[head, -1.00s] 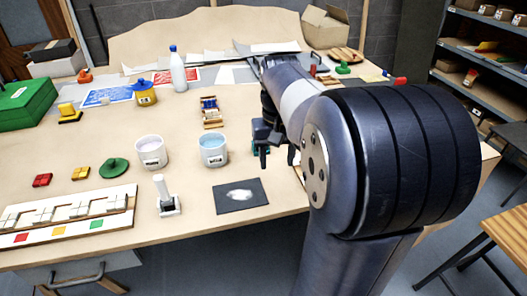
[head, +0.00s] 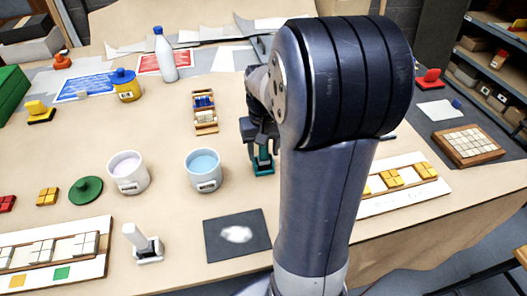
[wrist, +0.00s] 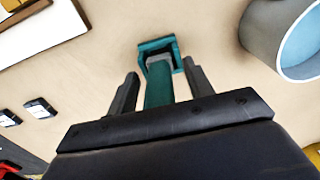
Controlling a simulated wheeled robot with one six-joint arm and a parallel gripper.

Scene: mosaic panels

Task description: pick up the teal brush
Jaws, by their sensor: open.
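The teal brush (head: 263,168) stands on the table right of the blue cup, its teal base showing below my gripper (head: 259,136). In the wrist view the teal brush (wrist: 158,88) lies between the two dark fingers of my gripper (wrist: 160,80). The fingers are apart, with visible gaps on both sides of the brush. My gripper is over the brush from above. The upper part of the brush is largely hidden by my gripper in the head view.
The blue cup (head: 203,178) is close on the left, with a white cup (head: 128,180) beyond it. A dark mat (head: 252,240) with a white patch lies in front. A wooden rack (head: 204,120) is behind. A mosaic panel (head: 410,190) is right of my arm.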

